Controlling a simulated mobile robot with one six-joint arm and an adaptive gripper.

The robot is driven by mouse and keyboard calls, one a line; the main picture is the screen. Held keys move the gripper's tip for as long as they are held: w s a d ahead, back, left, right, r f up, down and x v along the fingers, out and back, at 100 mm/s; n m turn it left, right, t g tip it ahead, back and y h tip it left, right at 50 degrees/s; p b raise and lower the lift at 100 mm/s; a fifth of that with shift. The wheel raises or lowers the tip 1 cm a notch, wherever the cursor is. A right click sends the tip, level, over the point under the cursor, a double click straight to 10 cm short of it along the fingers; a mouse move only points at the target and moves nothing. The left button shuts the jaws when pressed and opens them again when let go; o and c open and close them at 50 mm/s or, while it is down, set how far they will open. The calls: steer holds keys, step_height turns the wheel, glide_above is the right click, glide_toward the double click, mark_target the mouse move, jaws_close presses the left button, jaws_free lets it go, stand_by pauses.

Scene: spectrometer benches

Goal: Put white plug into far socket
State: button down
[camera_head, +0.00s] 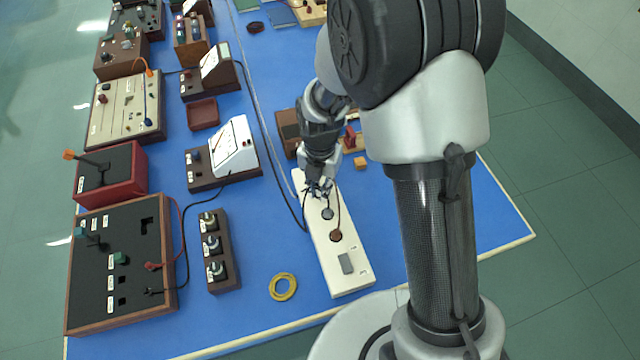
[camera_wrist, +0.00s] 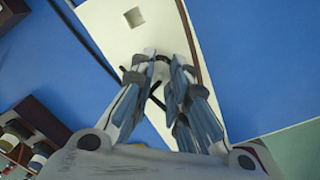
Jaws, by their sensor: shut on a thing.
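A long white power strip (camera_head: 358,281) lies on the blue bench top. A grey round plug (camera_head: 327,213) and a brown round plug (camera_head: 336,235) sit on it, with dark cords. My gripper (camera_head: 320,190) is low over the strip's far end. In the wrist view my gripper (camera_wrist: 163,68) is shut on a small pale thing, the white plug (camera_wrist: 161,72), mostly hidden by the fingers. A square socket opening (camera_wrist: 134,18) shows in the strip just beyond the fingertips. I cannot tell whether the plug touches the strip.
A white-fronted meter (camera_head: 235,147) stands left of my gripper. A dark cord runs along the strip's left side.

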steer(key=c, duration=1.5)
jaws_free()
steer(key=shift+o, duration=0.2)
step_height(320, 180, up, 12)
